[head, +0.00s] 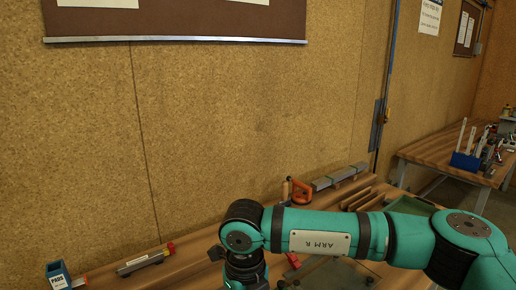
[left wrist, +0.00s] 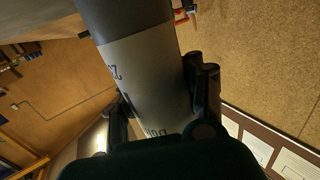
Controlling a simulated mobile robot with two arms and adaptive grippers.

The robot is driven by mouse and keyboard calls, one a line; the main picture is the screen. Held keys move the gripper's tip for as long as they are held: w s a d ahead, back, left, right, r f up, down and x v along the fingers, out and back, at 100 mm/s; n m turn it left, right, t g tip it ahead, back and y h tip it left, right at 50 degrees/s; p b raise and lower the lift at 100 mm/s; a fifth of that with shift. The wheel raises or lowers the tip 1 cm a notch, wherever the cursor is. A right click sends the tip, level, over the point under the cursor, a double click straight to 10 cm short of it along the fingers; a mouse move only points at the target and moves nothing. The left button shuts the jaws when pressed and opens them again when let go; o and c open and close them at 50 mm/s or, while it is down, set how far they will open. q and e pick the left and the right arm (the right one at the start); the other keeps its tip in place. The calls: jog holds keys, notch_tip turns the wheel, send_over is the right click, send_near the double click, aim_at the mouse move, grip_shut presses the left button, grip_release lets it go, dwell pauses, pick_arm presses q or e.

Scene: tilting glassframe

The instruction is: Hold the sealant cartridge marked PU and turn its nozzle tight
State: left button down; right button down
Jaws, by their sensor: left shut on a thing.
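In the left wrist view my left gripper (left wrist: 158,85) is shut around a thick cylinder, which looks like a sealant cartridge (left wrist: 146,62). The cylinder has a pale grey label and a darker band at the top of the picture. Dark printed letters on it are partly hidden and hard to read, so I cannot confirm the PU mark. Its nozzle does not show. In the head view my right arm reaches in from the right and bends down at the bottom edge. Its gripper is out of the picture. The left arm is not in the head view.
A workbench (head: 196,268) runs along the cork wall. On it are a blue box (head: 57,274), a grey bar with a red end (head: 140,263), an orange-handled tool (head: 300,191) and wooden strips (head: 362,197). A second table (head: 440,155) stands at far right.

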jog(key=shift+s+d, duration=0.1)
jog(key=shift+d, duration=0.3)
jog(key=shift+w+d+f, duration=0.1)
jog(key=shift+w+d, duration=0.15)
jog(key=shift+d, duration=0.2)
dwell(0.6)
jog(key=shift+w, duration=0.15)
jog(key=shift+w, duration=0.25)
notch_tip(320, 180, up, 6)
jog(key=shift+a, duration=0.35)
jog(key=shift+s, duration=0.1)
jog(key=shift+s+a+f, duration=0.1)
jog(key=shift+a+f, duration=0.05)
jog(key=shift+f, duration=0.85)
jog(key=shift+a+f, duration=0.2)
jog(key=shift+f, duration=0.75)
jog(key=shift+s+a+f, duration=0.1)
jog(key=shift+a+f, duration=0.05)
jog(key=shift+f, duration=0.85)
